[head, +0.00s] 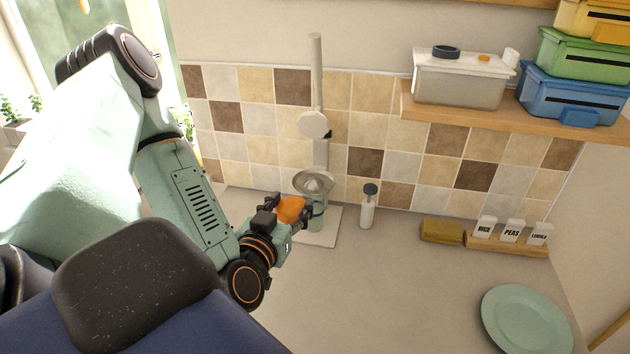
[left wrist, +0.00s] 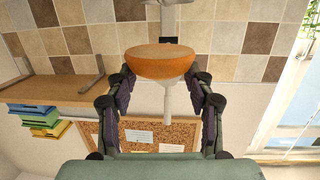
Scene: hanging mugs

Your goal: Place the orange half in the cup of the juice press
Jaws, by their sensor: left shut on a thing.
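The orange half (head: 290,209) is held between the fingers of my left gripper (head: 291,212), which is shut on it. In the left wrist view the orange half (left wrist: 160,62) sits between both fingertips of my left gripper (left wrist: 161,82). The juice press (head: 314,183) stands against the tiled wall, with a metal cup on its column and its long lever pointing up. The held orange half is in front of the cup, a little lower and to its left in the head view, apart from it as far as I can tell. My right gripper is out of view.
A soap bottle (head: 367,210) stands right of the press. A yellow sponge (head: 441,231), a rack of labelled jars (head: 505,246) and a green plate (head: 526,320) lie further right. A wall shelf (head: 480,112) holds boxes. The middle counter is clear.

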